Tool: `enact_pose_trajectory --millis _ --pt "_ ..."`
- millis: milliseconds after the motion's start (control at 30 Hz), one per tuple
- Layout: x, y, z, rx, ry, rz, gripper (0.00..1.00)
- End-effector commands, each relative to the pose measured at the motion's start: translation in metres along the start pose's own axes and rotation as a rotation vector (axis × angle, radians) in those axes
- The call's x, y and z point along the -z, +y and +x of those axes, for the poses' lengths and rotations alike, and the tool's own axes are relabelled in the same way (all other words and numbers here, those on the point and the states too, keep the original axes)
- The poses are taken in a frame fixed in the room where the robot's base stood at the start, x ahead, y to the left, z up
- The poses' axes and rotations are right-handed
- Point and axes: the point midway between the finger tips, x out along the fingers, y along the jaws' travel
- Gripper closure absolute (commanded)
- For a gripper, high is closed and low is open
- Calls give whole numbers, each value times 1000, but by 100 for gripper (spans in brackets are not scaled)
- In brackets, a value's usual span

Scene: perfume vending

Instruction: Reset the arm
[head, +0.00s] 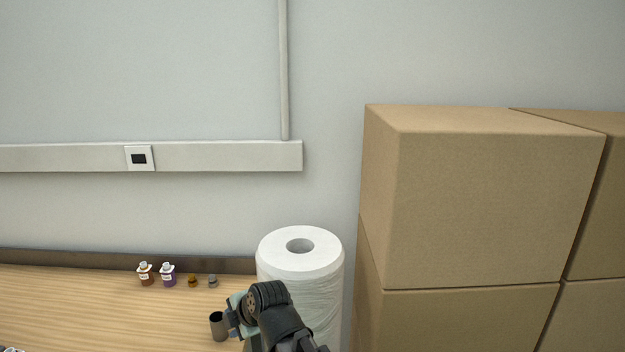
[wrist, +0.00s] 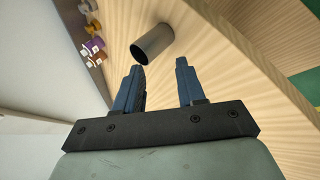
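My gripper (wrist: 158,85) is open in the wrist view, with its two blue fingers apart and nothing between them. A dark grey cup (wrist: 153,44) is just beyond the fingertips, apart from them as far as I can tell. In the head view my arm comes up from the bottom, and its end (head: 240,314) is beside the cup (head: 218,326), which stands upright on the wooden table (head: 80,305). The fingers are hard to make out in the head view.
Small bottles, one red-brown (head: 146,274) and one purple (head: 168,274), stand at the table's back beside an amber piece (head: 193,281) and a grey piece (head: 213,281). A large white roll (head: 312,258) stands behind my arm. Stacked cardboard boxes (head: 480,210) fill the right. The table's left middle is clear.

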Motion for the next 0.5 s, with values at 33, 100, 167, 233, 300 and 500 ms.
enact_pose_trajectory --millis 33,100,167,233,300,500 --pt "-8 -9 4 12 -8 22 61" --pt "-16 -19 12 32 -17 59 61" --pt "-22 -28 18 51 -26 94 61" --pt "-30 -39 27 77 -36 141 61" --pt "-38 -53 36 106 -49 195 61" --pt "-67 -102 66 204 -106 387 61"
